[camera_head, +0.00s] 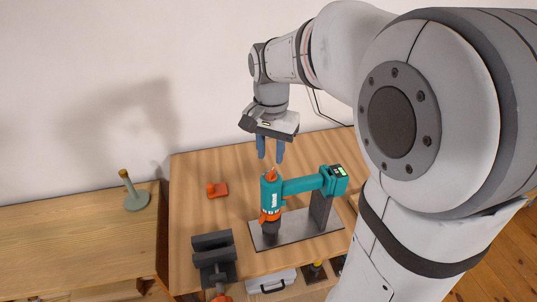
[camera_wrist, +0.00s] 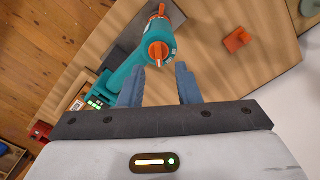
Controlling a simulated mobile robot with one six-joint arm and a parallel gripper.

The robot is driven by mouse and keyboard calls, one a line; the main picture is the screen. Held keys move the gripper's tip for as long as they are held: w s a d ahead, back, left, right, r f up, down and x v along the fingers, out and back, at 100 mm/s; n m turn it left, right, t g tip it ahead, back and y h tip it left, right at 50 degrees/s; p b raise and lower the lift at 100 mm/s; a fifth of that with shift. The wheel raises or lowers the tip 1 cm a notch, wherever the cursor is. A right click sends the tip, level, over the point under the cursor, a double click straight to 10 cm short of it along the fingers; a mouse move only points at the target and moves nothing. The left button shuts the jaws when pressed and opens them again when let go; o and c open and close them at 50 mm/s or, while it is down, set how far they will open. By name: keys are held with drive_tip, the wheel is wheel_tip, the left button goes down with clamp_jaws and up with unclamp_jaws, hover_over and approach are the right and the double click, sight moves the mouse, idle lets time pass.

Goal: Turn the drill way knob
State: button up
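A teal and orange drill (camera_head: 296,186) stands on a grey metal plate (camera_head: 305,226) on a wooden table. Its orange knob (camera_head: 271,173) is on top of the drill's upright left part. In the wrist view the knob (camera_wrist: 158,51) shows just beyond the fingertips, roughly centred between them. My gripper (camera_head: 270,157) hangs above the knob with its blue fingers pointing down. The wrist view shows the fingers (camera_wrist: 159,70) spread apart with nothing between them. The gripper looks apart from the knob.
A small orange block (camera_head: 217,190) lies on the table left of the drill. A dark grey vise (camera_head: 214,254) is at the table's front left. A green stand with a wooden peg (camera_head: 136,199) is on the left-hand table. A white case (camera_head: 272,282) sits below the front edge.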

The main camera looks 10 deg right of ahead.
sight(271, 171)
wheel_tip(271, 171, down, 5)
drive_tip(key=shift+d+f, duration=0.1)
idle(0.3)
clamp_jaws()
